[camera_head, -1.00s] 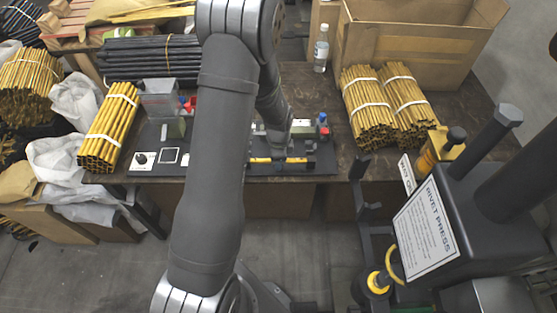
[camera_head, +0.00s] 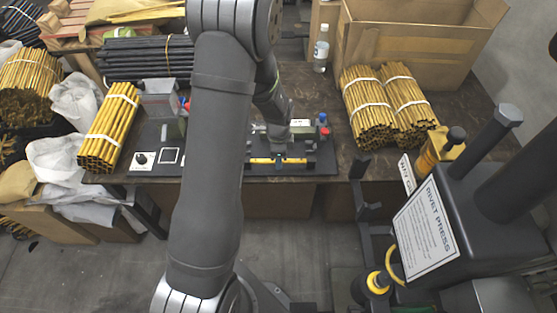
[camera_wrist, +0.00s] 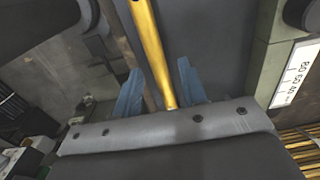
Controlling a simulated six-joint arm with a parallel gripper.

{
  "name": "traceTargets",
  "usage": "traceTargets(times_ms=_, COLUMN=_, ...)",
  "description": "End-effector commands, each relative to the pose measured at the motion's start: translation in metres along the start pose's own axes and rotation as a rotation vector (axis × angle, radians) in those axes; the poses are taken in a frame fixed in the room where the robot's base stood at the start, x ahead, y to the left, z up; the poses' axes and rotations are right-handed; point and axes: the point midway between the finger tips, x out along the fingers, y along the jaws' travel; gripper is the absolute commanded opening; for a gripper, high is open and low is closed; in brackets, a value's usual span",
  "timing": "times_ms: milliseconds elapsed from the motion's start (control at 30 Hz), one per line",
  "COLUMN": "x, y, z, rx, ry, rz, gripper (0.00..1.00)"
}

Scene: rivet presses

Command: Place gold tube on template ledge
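The gold tube (camera_head: 262,160) lies level along the front of the dark template board (camera_head: 225,170) on the bench, at what looks like the ledge. Black parts show at its right end. My gripper (camera_head: 279,157) is over the tube, pointing down. In the wrist view, the gold tube (camera_wrist: 152,48) runs between the two blue fingers of my gripper (camera_wrist: 158,90). The fingers stand apart, with a gap to the tube visible on the left side. My arm hides part of the board in the head view.
Small fixtures with red and blue parts stand behind the tube. The rivet press (camera_head: 450,230) is at front right. Bare bench lies between the board and the right bundles.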

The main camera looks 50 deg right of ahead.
Motion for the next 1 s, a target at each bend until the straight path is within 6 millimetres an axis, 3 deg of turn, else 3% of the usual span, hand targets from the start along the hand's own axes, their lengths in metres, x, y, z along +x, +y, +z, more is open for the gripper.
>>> traceTargets(times_ms=300, x=-0.063, y=-0.001, z=0.000, rx=0.000, ry=0.001, rz=-0.004, gripper=0.38)
traceTargets(times_ms=500, x=-0.089, y=-0.001, z=0.000, rx=0.000, ry=0.000, rz=-0.003, gripper=0.38)
traceTargets(times_ms=1000, x=-0.097, y=0.000, z=0.000, rx=0.000, ry=0.000, rz=0.000, gripper=0.38)
